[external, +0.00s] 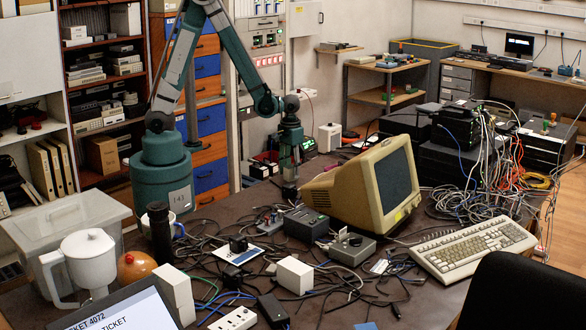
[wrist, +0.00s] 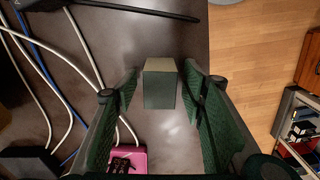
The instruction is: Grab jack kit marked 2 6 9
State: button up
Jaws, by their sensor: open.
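My gripper (external: 289,188) points down over the dark table, left of the beige monitor. In the wrist view, my gripper (wrist: 159,85) is open, with its two green fingers apart. A small box (wrist: 160,88) with a tan top and a grey-green side shows between the fingers, with a visible gap on each side. I see no marking on it and cannot tell whether it is the jack kit marked 2 6 9. I cannot make out this box in the external view.
The table ends at the right of the wrist view. The beige monitor (external: 330,197), dark grey box (external: 306,224) and tangled cables crowd the table.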

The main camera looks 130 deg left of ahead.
aim_at(291, 166)
dwell(0.4)
jog(key=c, duration=1)
jog(key=shift+r, duration=0.2)
jog(key=shift+r+p, duration=1.2)
jog(key=shift+r, duration=3.65)
